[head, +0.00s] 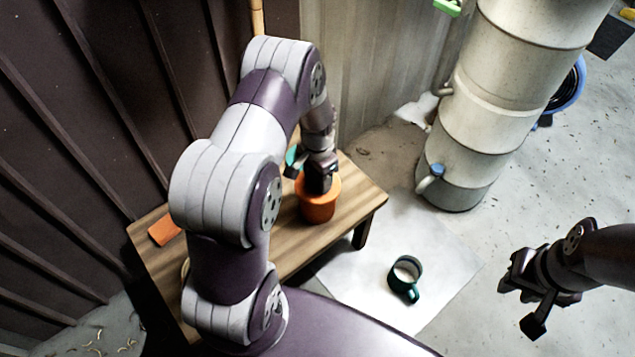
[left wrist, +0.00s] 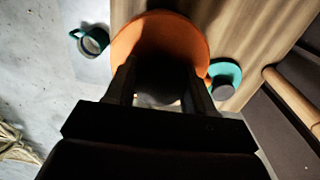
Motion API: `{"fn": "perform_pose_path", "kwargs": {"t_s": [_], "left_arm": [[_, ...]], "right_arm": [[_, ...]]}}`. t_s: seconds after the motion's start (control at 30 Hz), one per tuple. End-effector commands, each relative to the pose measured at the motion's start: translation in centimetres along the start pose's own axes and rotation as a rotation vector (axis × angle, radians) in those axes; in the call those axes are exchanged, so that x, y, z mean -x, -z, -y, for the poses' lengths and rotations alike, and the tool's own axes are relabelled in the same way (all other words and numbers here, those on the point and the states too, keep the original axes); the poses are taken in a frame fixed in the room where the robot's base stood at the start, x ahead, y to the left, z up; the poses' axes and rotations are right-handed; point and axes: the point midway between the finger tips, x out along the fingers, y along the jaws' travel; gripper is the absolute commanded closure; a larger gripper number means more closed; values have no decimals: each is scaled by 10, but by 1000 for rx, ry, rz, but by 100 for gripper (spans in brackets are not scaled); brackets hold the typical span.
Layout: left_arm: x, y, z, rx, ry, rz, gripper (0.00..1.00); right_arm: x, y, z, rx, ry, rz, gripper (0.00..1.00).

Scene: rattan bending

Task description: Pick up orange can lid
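An orange can (head: 318,211) stands upright on the wooden bench (head: 361,187), its orange lid (head: 332,184) at the top. In the left wrist view the lid (left wrist: 160,28) is a broad orange disc with a dark round knob (left wrist: 162,78). My left gripper (head: 318,182) is over the lid, and its fingers (left wrist: 161,80) stand on either side of the knob. I cannot tell whether they press on it. The gripper hides part of the lid. My right gripper (head: 524,297) is open and empty at the right, over the floor, far from the can.
A teal lid (head: 293,156) with a dark knob lies close behind the can, also in the left wrist view (left wrist: 229,69). An orange block (head: 165,229) lies at the bench's left. A green mug (head: 404,283) stands on a white sheet (head: 445,262). A tall pale drum (head: 490,120) stands behind.

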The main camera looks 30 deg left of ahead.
Motion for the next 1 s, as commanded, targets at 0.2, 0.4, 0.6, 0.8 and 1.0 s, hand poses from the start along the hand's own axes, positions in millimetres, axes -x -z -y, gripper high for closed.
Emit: {"fn": "perform_pose_path", "kwargs": {"t_s": [0.2, 0.4, 0.6, 0.8, 1.0], "left_arm": [[0, 0, 0, 0, 0, 0, 82], [5, 0, 0, 0, 0, 0, 82], [35, 1, 0, 0, 1, -2, 82], [65, 13, -31, -7, 0, 0, 82], [94, 32, -77, -7, 0, 0, 82]], "right_arm": [[0, 0, 0, 0, 0, 0, 68], [3, 0, 0, 0, 0, 0, 68], [17, 2, 0, 0, 0, 0, 68], [31, 4, 0, 0, 0, 0, 68], [45, 5, 0, 0, 0, 0, 68]]}}
